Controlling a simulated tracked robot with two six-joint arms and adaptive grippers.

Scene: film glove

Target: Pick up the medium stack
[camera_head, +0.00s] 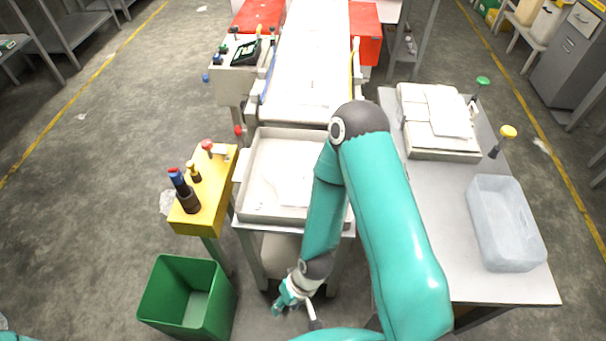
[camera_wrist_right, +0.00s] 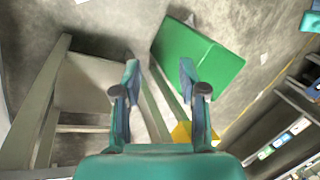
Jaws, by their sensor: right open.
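My right gripper (camera_head: 296,313) hangs low in front of the steel tray stand, right of the green bin, and holds nothing. In the right wrist view its two fingers (camera_wrist_right: 159,70) are spread apart, with floor and stand legs behind them. Pale, flat film-like pieces (camera_head: 287,187) lie in the shallow steel tray (camera_head: 247,200), partly hidden by my right arm. A white stack (camera_head: 440,112) lies in a light tray (camera_head: 437,154) on the right table. I cannot tell which of these is the medium stack. My left gripper does not show.
The green bin (camera_head: 188,297) stands on the floor at left, also in the wrist view (camera_wrist_right: 195,60). A yellow post box (camera_head: 212,212) with buttons is beside the tray. A translucent tub (camera_head: 505,225) is on the right table (camera_head: 425,220). A white conveyor (camera_head: 310,60) runs behind.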

